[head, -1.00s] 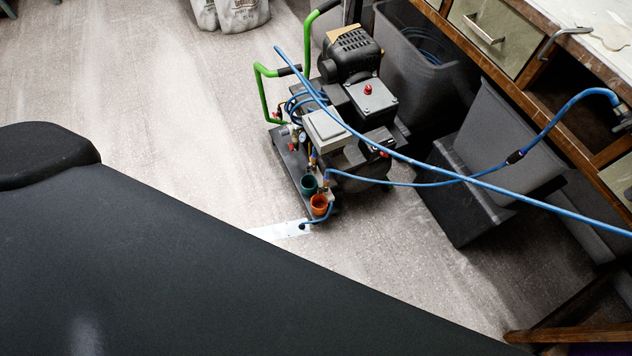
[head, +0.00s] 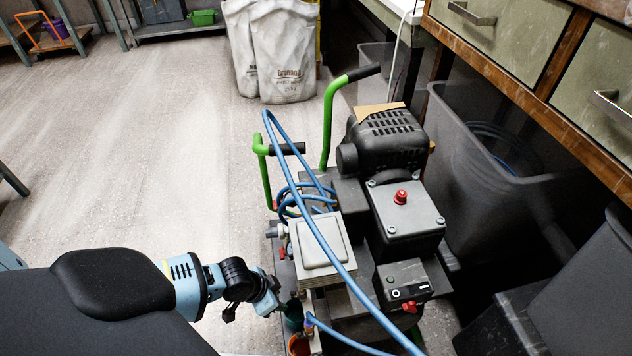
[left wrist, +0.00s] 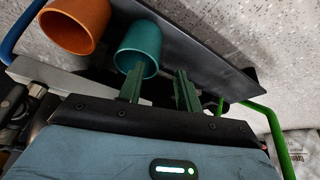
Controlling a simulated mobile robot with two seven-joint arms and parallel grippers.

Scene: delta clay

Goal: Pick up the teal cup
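The teal cup (left wrist: 140,48) stands at the edge of the dark compressor base in the left wrist view. In the head view only a bit of the teal cup (head: 294,318) shows, beside my left gripper (head: 272,305). In the left wrist view my left gripper (left wrist: 160,82) has two green fingers spread apart with nothing between them. One finger overlaps the cup's lower part in the picture; the other lies to the right of the cup. Whether any finger touches it, I cannot tell. My right gripper is not in view.
An orange cup (left wrist: 75,25) stands beside the teal cup. The compressor (head: 392,140), with green handles and a blue hose (head: 310,220), fills the middle. Grey bins (head: 490,190) and a drawer bench (head: 510,40) line the right. Open floor lies left; white sacks (head: 272,50) stand behind.

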